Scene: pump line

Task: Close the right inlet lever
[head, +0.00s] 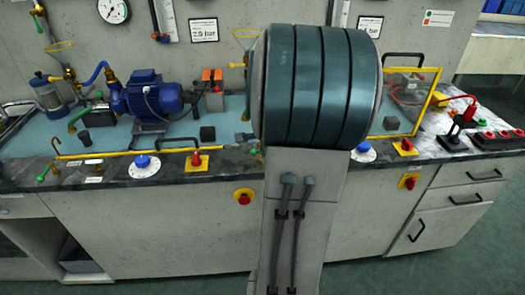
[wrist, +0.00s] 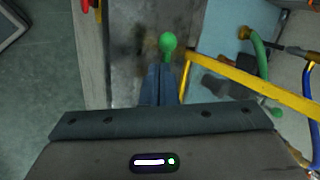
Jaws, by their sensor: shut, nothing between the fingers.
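A green ball knob (wrist: 168,43), seemingly the end of the right inlet lever, shows in the wrist view over the grey bench edge, left of a yellow rail. In the head view my arm covers the gripper and this part of the right line.
The yellow rail (wrist: 250,85) runs close beside my fingers. A green hose (wrist: 258,45) lies beyond it. In the head view, the left line has a blue pump (head: 150,97), and a red button (head: 244,198) sits on the bench front. Floor is clear at the right.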

